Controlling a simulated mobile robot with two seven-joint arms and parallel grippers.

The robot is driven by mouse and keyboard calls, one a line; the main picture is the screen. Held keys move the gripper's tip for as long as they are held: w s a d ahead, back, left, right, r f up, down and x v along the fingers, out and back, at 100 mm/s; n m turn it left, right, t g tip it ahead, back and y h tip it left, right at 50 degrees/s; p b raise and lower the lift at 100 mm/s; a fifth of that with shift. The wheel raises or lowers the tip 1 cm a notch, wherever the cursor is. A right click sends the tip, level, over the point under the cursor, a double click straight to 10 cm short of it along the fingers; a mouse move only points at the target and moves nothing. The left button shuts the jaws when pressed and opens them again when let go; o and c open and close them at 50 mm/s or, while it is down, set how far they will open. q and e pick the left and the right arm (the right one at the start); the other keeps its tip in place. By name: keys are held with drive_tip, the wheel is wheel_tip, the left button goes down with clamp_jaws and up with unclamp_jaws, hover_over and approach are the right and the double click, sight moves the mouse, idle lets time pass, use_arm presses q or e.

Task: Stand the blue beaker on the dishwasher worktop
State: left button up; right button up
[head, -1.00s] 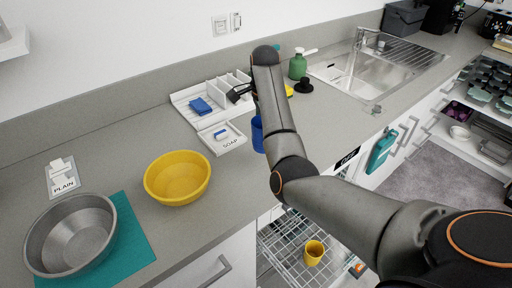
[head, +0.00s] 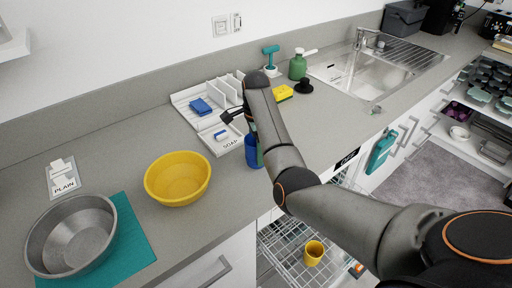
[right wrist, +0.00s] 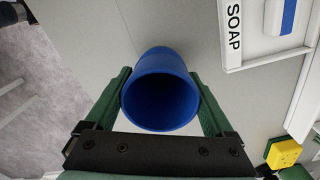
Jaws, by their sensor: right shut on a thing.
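The blue beaker (head: 251,153) is at the front part of the grey worktop (head: 225,190), right of the yellow bowl. My right gripper (head: 257,150) points down and is shut on it, partly hidden by my arm. In the right wrist view the beaker (right wrist: 160,90) sits between the two green fingers (right wrist: 160,74), its open mouth facing the camera. It looks upright. I cannot tell whether its base touches the worktop. My left gripper is not in view.
A yellow bowl (head: 178,178) and a metal bowl (head: 70,236) on a teal mat (head: 135,245) stand to the left. A white SOAP tray (head: 224,147) lies behind the beaker. Below the front edge, a pulled-out dishwasher rack (head: 285,245) holds a yellow cup (head: 313,253).

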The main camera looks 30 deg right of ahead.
drive_tip(key=o, duration=1.1)
drive_tip(key=shift+f, duration=0.1)
drive_tip(key=shift+r, duration=6.3)
